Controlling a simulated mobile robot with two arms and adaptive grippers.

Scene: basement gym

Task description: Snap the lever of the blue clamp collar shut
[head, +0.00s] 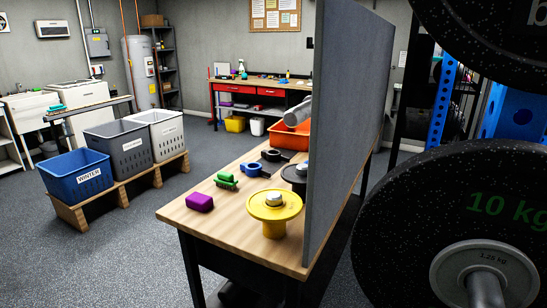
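Neither of my grippers is in view.
Weight plates (420,205) stand close at right. Floor at left front is clear.

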